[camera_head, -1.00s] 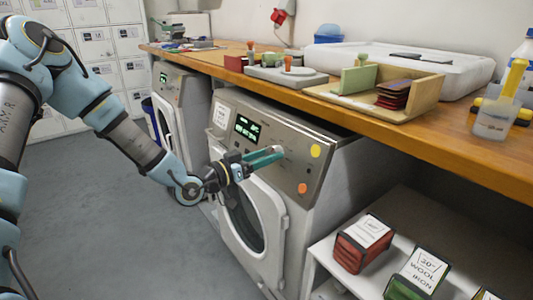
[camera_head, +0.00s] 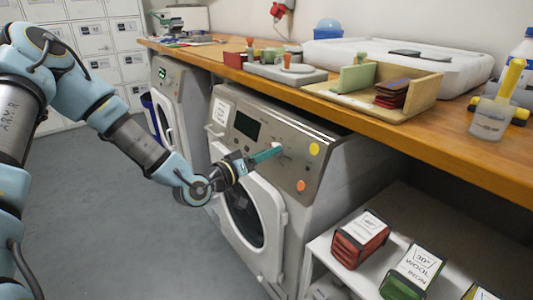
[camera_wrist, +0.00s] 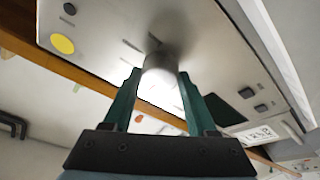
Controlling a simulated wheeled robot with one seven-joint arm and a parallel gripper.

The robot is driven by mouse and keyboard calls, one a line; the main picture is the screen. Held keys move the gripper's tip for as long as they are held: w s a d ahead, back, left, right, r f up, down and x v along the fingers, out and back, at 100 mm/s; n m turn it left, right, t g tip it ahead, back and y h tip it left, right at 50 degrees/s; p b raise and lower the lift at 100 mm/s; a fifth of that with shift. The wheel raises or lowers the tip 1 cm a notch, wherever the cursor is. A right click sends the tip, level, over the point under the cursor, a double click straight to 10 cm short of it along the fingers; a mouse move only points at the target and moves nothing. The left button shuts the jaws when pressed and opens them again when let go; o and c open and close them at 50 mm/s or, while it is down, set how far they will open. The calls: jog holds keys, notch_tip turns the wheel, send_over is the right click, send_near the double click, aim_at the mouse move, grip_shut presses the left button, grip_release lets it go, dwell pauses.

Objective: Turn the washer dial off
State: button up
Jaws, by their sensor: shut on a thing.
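The near washer (camera_head: 280,165) stands under the wooden counter, its door shut. Its display (camera_head: 246,125) is dark; in the wrist view a dark display (camera_wrist: 226,112) shows beside the right finger. My gripper (camera_head: 275,151) reaches the washer's sloped panel with its teal fingers. In the wrist view the fingers (camera_wrist: 160,80) are on both sides of the grey round washer dial (camera_wrist: 160,72), shut on it. In the head view the gripper hides the dial, and its pointer cannot be made out.
A second washer (camera_head: 168,100) stands to the left, its display lit green. The counter edge (camera_head: 380,133) overhangs the panel. A shelf with labelled boxes (camera_head: 360,240) is at the lower right. The grey floor (camera_head: 100,220) at left is clear.

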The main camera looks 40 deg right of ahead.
jog(key=o, duration=1.4)
jog(key=shift+c, duration=0.2)
jog(key=a, duration=1)
jog(key=shift+s+a+b, duration=0.4)
